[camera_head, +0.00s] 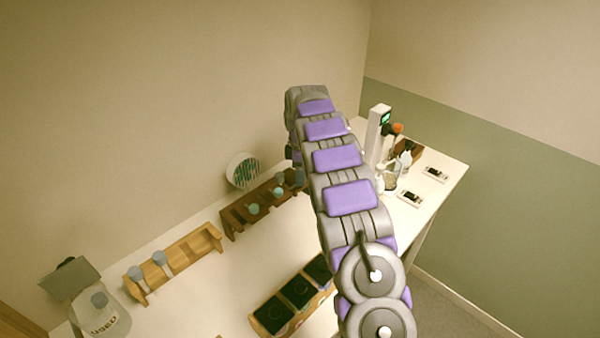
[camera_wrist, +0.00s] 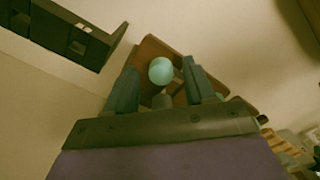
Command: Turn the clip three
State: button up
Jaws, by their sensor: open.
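I cannot make out anything that is clearly a clip. My gripper (camera_wrist: 160,85) is open in the wrist view, its two dark fingers apart on either side of a round teal cap (camera_wrist: 161,70). I cannot tell whether a finger touches the cap. A brown wooden rack (camera_wrist: 152,47) lies behind it. In the head view, the dark brown rack (camera_head: 231,220) holds a few teal-topped bottles (camera_head: 253,209).
A lighter wooden rack (camera_head: 185,255) with two grey-blue caps stands left. A jar marked USED (camera_head: 105,318) is at the far left. A box with dark round compartments (camera_head: 257,320) is in front. Two small white plates (camera_head: 436,174) with dark pieces lie right, near a white stand (camera_head: 376,135).

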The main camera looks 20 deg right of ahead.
grip_shut()
jog(key=shift+r, duration=0.1)
dwell(0.3)
jog(key=shift+a+m+p, duration=0.1)
jog(key=shift+m+p, duration=0.2)
jog(key=shift+p, duration=0.05)
jog(key=m+p, duration=0.2)
jog(key=shift+r+m, duration=0.2)
jog(key=shift+m, duration=0.1)
jog(key=m+p, duration=0.3)
jog(key=m, duration=0.2)
jog(key=shift+w+m+p, duration=0.1)
jog(key=shift+m+p, duration=0.2)
jog(key=shift+p, duration=0.05)
jog(key=m+p, duration=0.1)
jog(key=m, duration=0.3)
jog(key=shift+m+p, duration=0.3)
jog(key=shift+p, duration=0.1)
jog(key=shift+f+m+p, duration=0.1)
jog(key=shift+m+p, duration=0.5)
jog(key=shift+m, duration=1.6)
